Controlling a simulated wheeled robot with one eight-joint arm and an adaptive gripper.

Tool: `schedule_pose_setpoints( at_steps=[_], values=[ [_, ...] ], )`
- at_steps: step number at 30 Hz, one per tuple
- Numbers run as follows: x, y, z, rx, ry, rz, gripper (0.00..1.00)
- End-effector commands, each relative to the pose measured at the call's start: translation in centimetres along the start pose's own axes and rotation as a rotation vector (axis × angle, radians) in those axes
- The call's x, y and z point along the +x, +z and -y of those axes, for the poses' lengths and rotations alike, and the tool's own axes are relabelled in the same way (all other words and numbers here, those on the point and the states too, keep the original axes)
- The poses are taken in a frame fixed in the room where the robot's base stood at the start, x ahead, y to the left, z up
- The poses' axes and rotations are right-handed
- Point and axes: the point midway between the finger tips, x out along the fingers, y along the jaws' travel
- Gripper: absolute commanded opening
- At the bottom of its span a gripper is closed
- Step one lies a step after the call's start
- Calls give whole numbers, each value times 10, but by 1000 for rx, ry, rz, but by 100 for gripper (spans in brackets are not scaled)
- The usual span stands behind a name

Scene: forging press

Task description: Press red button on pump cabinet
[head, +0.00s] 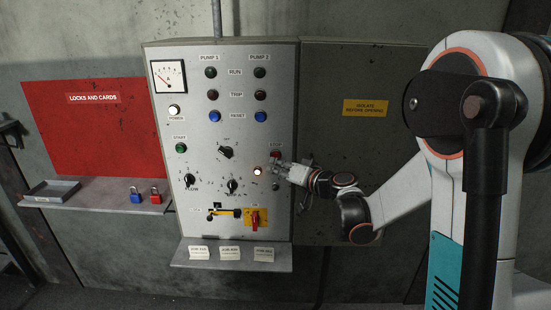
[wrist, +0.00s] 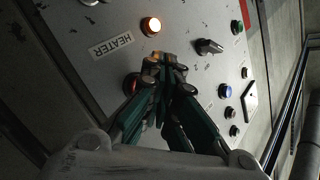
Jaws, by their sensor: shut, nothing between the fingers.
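The pump cabinet (head: 228,110) is a light grey panel with lamps, knobs and buttons. In the head view, the red button (head: 275,154) sits under a STOP label near the panel's right edge. My gripper (head: 283,167) is close to it, just below. In the wrist view, my gripper (wrist: 165,65) is shut and empty, its dark green fingers together near the panel. A reddish round part (wrist: 131,82), likely the red button, shows left of the fingers, partly covered by them. Whether the fingertips touch the panel or button, I cannot tell.
A lit orange lamp (head: 258,171) is just left of my gripper; the HEATER label (wrist: 111,46) shows beside it in the wrist view. A red-handled switch (head: 254,217) on a yellow plate is below. A grey cabinet door (head: 350,100) stands to the right, a card shelf (head: 232,256) below.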

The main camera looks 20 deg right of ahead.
Motion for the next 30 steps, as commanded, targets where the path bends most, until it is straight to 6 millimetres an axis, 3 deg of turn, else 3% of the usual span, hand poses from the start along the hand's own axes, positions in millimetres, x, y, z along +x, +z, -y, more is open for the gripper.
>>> schedule_pose_setpoints(
  at_steps=[8, 24, 30],
  values=[
    [-1, 1, 1, 0, 0, 0, 0],
    [-32, 24, 24, 0, 0, 0, 0],
    [-35, 26, 25, 0, 0, 0, 0]
  ],
)
